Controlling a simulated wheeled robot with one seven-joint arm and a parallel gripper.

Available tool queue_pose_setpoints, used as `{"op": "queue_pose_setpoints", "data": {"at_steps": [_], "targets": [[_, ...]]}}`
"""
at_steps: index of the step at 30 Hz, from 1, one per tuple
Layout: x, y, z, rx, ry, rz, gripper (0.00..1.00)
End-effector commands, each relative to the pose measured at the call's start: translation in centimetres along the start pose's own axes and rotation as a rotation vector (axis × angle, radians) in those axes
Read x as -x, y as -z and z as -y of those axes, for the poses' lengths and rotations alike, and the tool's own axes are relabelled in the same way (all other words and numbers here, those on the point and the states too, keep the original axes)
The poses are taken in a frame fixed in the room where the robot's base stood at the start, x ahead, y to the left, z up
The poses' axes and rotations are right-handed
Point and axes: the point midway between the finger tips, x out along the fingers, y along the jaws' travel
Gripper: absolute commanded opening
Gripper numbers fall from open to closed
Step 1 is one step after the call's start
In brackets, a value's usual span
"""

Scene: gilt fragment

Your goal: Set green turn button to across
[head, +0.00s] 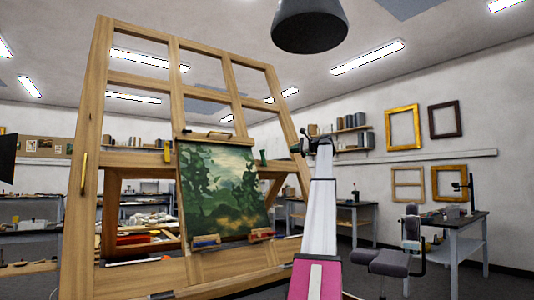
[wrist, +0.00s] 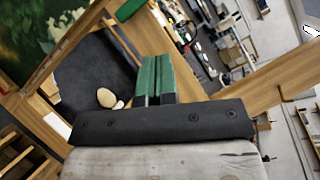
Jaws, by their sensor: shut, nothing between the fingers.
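The green turn button (head: 263,157) is on the wooden frame just right of the painting's upper right corner. In the head view it looks small and upright. In the wrist view a dark green piece (wrist: 130,9) at the top edge, against the wood, looks like this button and is partly cut off. My gripper (wrist: 156,58) shows green fingers closed together, with nothing between them. The fingers point toward the button and look apart from it. In the head view my gripper (head: 303,147) is small and dark, right of the button, beside the frame's right upright.
The large wooden frame (head: 92,150) holds the painting (head: 222,190). Yellow pieces (head: 167,152) are on its left side, and red and blue ones (head: 205,241) are below the painting. A stool (head: 385,262) and a workbench (head: 450,220) stand at right.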

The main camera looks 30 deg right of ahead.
Motion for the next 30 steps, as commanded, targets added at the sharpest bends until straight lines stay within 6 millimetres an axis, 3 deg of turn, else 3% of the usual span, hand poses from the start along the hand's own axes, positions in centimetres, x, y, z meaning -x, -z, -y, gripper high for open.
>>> {"op": "queue_pose_setpoints", "data": {"at_steps": [11, 26, 30], "targets": [[-1.3, 0.1, -0.1, 0.001, -0.002, 0.0, 0.0], [-10.3, 0.1, -0.1, 0.001, -0.002, 0.0, 0.0], [-11.6, -1.4, -0.1, 0.002, -0.001, -0.001, 0.0]]}}
